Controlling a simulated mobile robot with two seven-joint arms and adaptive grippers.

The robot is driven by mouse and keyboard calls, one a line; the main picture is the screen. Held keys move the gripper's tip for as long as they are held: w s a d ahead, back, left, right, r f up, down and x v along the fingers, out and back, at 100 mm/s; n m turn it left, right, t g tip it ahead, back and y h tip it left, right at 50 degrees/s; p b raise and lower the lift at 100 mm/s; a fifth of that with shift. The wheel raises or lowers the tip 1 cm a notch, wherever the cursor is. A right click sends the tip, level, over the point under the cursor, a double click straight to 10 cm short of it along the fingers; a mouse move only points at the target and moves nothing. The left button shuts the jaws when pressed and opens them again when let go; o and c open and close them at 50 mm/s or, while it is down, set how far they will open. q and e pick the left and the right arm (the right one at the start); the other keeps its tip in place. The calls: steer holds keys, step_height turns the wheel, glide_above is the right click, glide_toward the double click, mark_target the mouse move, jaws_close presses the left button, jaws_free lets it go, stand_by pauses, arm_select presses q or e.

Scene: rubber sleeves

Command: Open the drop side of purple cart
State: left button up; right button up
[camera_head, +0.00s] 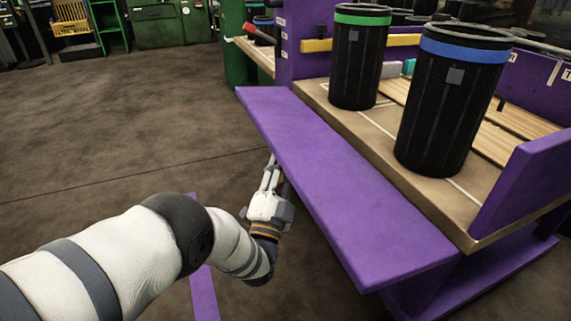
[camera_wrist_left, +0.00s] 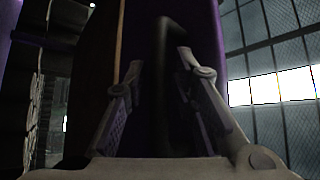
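The purple cart has a wooden deck (camera_head: 400,172) and a long purple drop side (camera_head: 330,185) along its near left edge. In the head view this panel leans outward from the deck, looking closer to level than upright; its exact angle is hard to tell. My left gripper (camera_head: 272,172) is beside the panel's outer edge, its fingertips partly hidden. In the left wrist view, the fingers of my left gripper (camera_wrist_left: 158,85) are spread either side of a dark upright bar (camera_wrist_left: 166,70), with a gap on the left. Contact on the right is unclear. My right gripper is not in view.
Two black bins stand on the deck, one with a green band (camera_head: 358,60) and one with a blue band (camera_head: 448,105). A purple end wall (camera_head: 525,185) rises at the right. Open floor (camera_head: 120,140) lies left of the cart.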

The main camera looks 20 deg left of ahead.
arm_select(q)
steer(key=shift+r, duration=0.15)
steer(key=shift+s+d, duration=0.1)
steer(key=v, duration=1.2)
